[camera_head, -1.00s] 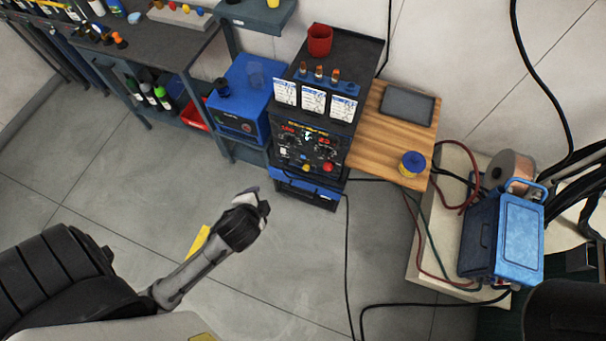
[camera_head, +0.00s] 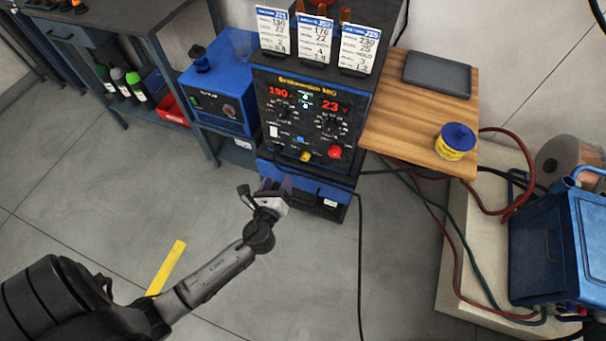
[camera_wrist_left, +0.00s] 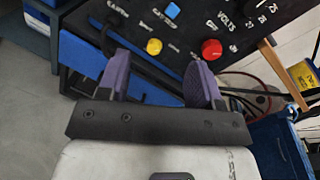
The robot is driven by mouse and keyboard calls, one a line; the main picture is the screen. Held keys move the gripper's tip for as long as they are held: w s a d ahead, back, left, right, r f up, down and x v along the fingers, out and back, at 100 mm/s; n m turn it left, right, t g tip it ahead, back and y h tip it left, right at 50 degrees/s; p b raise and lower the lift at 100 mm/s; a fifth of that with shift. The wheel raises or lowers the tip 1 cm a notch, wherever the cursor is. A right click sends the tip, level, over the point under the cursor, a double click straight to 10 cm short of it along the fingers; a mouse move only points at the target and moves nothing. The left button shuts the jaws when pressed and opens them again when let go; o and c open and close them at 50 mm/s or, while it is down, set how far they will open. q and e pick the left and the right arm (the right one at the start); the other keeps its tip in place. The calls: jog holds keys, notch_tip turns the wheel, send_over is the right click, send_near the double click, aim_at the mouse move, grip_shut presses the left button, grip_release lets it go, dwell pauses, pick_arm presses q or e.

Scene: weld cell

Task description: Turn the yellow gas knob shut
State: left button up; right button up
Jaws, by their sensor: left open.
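The yellow gas knob (camera_head: 305,156) is at the bottom of the welder's dark front panel, left of a larger red knob (camera_head: 334,151). The welder (camera_head: 310,118) stands upright and its displays are lit. My left gripper (camera_head: 272,188) is open and empty, below and left of the yellow knob and apart from it in the head view. In the left wrist view, the yellow knob (camera_wrist_left: 154,46) shows beyond the gap between the two purple fingers (camera_wrist_left: 160,80), and the red knob (camera_wrist_left: 212,49) is beyond the right finger. My right gripper is not in view.
A blue box (camera_head: 221,92) stands left. A black cable (camera_head: 360,260) runs down to the floor. The floor before the welder is otherwise clear.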

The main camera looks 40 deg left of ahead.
aim_at(304, 159)
pick_arm(q)
jog(key=w+f+m+t+h+b, duration=0.2)
jog(key=w+f+m+b, duration=0.1)
jog(key=f+m+b, duration=0.5)
jog(key=shift+n, duration=0.7)
jog(key=x, duration=0.4)
jog(key=f+b+x, duration=0.1)
jog(key=x, duration=0.4)
jog(key=b+x, duration=0.1)
jog(key=x, duration=0.3)
jog(key=shift+w+d+f, duration=0.35)
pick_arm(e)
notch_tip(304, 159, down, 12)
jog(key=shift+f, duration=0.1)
pick_arm(q)
jog(key=c, duration=0.9)
